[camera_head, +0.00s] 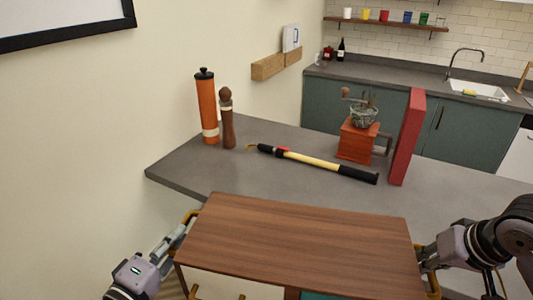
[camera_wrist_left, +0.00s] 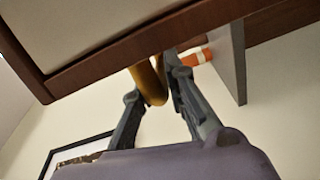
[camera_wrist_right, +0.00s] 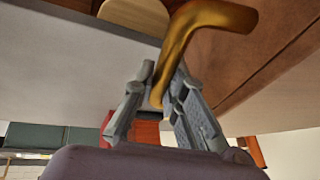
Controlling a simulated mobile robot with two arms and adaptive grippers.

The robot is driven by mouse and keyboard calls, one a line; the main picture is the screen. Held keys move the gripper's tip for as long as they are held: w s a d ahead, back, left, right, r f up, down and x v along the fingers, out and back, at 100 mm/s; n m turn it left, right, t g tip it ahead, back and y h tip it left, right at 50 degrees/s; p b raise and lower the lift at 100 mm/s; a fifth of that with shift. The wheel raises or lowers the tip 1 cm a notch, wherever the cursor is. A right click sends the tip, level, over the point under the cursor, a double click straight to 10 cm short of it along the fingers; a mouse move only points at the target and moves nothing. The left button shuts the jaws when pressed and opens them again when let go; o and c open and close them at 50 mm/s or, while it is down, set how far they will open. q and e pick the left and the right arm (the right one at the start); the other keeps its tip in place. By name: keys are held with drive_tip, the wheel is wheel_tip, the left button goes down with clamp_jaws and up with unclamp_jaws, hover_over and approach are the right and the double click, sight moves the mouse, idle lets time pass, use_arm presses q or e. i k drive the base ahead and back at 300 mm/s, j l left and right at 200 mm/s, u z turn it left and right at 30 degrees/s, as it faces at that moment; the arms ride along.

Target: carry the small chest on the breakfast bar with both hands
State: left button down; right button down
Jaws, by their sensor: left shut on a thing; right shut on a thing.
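The small chest (camera_head: 300,243) has a flat brown wooden top and brass side handles. It fills the lower middle of the head view, in front of the breakfast bar (camera_head: 180,172), overlapping its near edge. My left gripper (camera_head: 184,224) is shut on the chest's left brass handle (camera_wrist_left: 148,82), seen close up in the left wrist view. My right gripper (camera_head: 424,260) is shut on the right brass handle (camera_wrist_right: 195,35), seen in the right wrist view. The chest's top looks about level. Its lower part is mostly hidden in the head view; whether it touches the bar, I cannot tell.
On the bar stand an orange mill (camera_head: 207,108), a brown pepper mill (camera_head: 227,122), a red coffee grinder (camera_head: 356,140) and an upright red book (camera_head: 407,138). A yellow-and-black tool (camera_head: 312,161) lies across the middle. Bare countertop shows at the left and right.

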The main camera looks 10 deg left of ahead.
sight(284, 187)
drive_tip(key=i+u, duration=0.3)
drive_tip(key=i, duration=0.25)
drive_tip(key=i+u, duration=0.25)
drive_tip(key=i, duration=0.35)
drive_tip(key=i+z, duration=0.15)
drive_tip(key=z, duration=0.25)
drive_tip(key=i+z, duration=0.1)
drive_tip(key=z, duration=0.25)
